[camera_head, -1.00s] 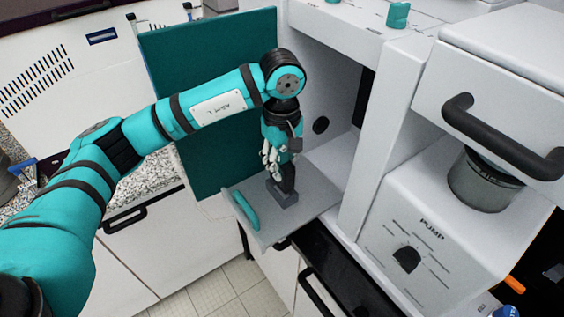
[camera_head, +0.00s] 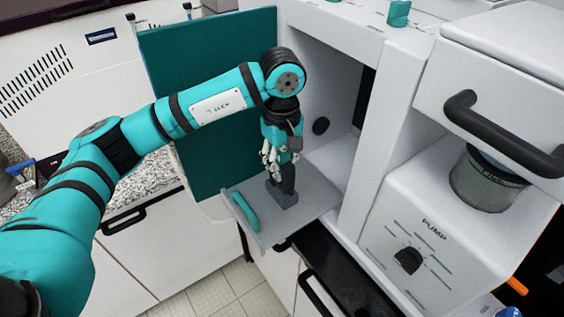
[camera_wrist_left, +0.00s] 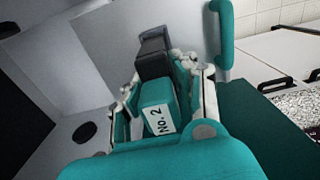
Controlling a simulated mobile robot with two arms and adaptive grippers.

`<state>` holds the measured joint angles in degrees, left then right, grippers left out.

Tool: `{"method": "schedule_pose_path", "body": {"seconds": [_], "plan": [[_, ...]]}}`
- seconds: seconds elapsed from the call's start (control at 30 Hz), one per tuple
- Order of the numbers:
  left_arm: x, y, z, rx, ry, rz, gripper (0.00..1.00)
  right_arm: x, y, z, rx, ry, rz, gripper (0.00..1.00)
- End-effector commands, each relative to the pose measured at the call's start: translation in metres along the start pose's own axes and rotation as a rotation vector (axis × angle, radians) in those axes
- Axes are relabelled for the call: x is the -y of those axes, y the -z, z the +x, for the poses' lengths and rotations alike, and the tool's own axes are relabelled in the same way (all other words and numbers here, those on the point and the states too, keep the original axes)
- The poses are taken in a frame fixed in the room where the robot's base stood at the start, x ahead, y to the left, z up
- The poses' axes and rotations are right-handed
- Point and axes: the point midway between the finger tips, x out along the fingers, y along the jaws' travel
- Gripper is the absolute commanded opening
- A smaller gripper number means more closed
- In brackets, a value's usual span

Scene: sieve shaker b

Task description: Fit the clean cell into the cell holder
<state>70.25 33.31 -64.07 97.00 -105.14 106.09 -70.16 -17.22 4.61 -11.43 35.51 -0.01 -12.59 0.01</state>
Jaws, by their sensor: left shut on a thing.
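My left gripper (camera_head: 277,163) points down over the pulled-out grey tray and is shut on the dark clean cell (camera_head: 288,178). The cell is upright, its upper part between the fingers. Its lower end meets the small grey cell holder (camera_head: 284,197) on the tray; I cannot tell how deep it sits. In the left wrist view the dark cell (camera_wrist_left: 154,66) shows beyond the teal gripper body, between the fingers (camera_wrist_left: 160,85), in line with the holder (camera_wrist_left: 152,41). My right gripper is not in view.
The grey tray (camera_head: 312,198) has a teal handle (camera_head: 245,212) and lies before an open white compartment (camera_head: 325,158). A teal door panel (camera_head: 190,60) stands open behind my arm. The white pump unit (camera_head: 440,225) is at the right.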

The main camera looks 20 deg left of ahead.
Motion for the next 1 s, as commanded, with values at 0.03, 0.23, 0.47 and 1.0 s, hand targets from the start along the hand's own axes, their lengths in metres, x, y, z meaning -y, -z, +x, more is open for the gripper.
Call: {"method": "schedule_pose_path", "body": {"seconds": [0.03, 0.23, 0.47, 1.0], "plan": [[0.0, 0.0, -0.001, 0.0, -0.001, 0.0, 0.0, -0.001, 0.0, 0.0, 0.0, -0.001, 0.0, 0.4], [0.0, 0.0, 0.0, 0.0, -0.001, 0.0, 0.0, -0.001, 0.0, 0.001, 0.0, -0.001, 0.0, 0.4], [0.0, 0.0, 0.001, -0.001, -0.002, 0.0, 0.0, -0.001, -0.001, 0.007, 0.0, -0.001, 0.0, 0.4], [0.0, 0.0, 0.002, -0.001, -0.001, 0.0, 0.0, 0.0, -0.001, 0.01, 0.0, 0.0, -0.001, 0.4]]}}
